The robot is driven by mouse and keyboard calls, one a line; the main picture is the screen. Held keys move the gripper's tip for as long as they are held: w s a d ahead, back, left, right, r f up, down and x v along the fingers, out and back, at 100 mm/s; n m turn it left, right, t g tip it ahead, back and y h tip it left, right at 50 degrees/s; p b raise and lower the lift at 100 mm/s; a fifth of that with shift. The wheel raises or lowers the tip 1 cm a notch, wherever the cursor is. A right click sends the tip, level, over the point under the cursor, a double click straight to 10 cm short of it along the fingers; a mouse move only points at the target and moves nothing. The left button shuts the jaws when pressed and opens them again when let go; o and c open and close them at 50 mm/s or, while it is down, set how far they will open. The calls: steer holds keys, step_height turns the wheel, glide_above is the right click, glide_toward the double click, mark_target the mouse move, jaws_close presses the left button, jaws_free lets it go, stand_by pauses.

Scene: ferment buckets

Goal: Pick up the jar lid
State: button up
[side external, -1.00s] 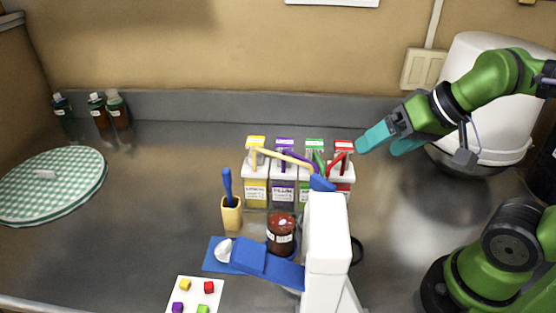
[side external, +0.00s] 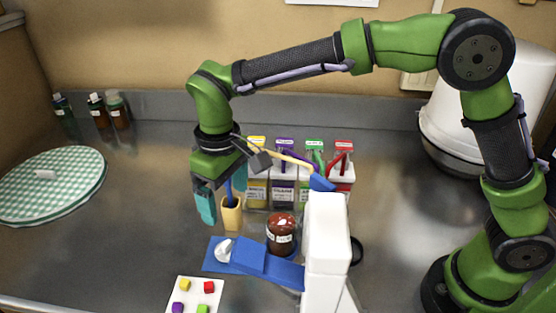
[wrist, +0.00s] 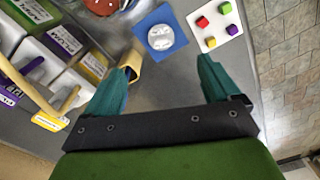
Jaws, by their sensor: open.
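The jar lid looks like a pale round disc (side external: 223,250) on the left end of a blue cloth (side external: 264,262) in the side view. It also shows in the wrist view as a pale disc (wrist: 160,37) on blue. My gripper (side external: 215,207) is open and empty, pointing down, above and behind the lid. In the wrist view the lid lies ahead of the two teal fingers, near the line between them. A jar with red-brown contents (side external: 281,236) stands to the right of the lid; part of it shows in the wrist view (wrist: 101,5).
A yellow cup with a blue handle (side external: 231,214) stands close beside my gripper. Labelled cartons (side external: 256,190) with coloured tongs stand behind the jar. A white stand (side external: 326,245) is to the right. A white card with coloured cubes (side external: 195,296) lies in front.

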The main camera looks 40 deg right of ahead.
steer(key=w+r, duration=0.2)
glide_above(226, 243)
step_height(226, 243, down, 11)
steer(key=shift+s+d+r, duration=0.1)
steer(key=shift+d, duration=0.05)
steer(key=shift+f, duration=3.25)
steer(key=c, duration=1.1)
